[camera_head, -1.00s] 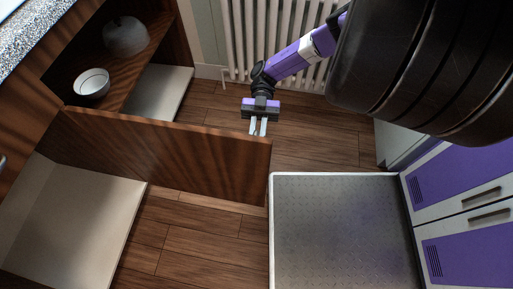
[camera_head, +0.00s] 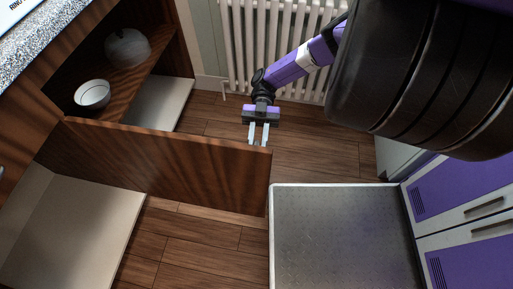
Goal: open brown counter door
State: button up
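The brown counter door (camera_head: 170,165) stands swung out from the counter, its edge running across the picture to the right. The cupboard interior (camera_head: 140,65) is exposed behind it, with a bowl and a pot on a shelf. My gripper (camera_head: 259,133) is at the far side of the door, near its free right end. Its two pale fingers point down toward the door's top edge and show a gap between them, with nothing visible in it. Whether a finger touches the door cannot be told.
A white bowl (camera_head: 92,94) and a glassy pot (camera_head: 127,47) sit on the cupboard shelf. A white radiator (camera_head: 262,55) stands at the back wall. The speckled countertop (camera_head: 35,60) is at upper left. Wooden floor (camera_head: 320,163) is clear right of the door.

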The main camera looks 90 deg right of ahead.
jog(key=d+b, duration=0.1)
jog(key=d, duration=0.5)
jog(key=shift+s, duration=0.3)
jog(key=shift+d, duration=0.1)
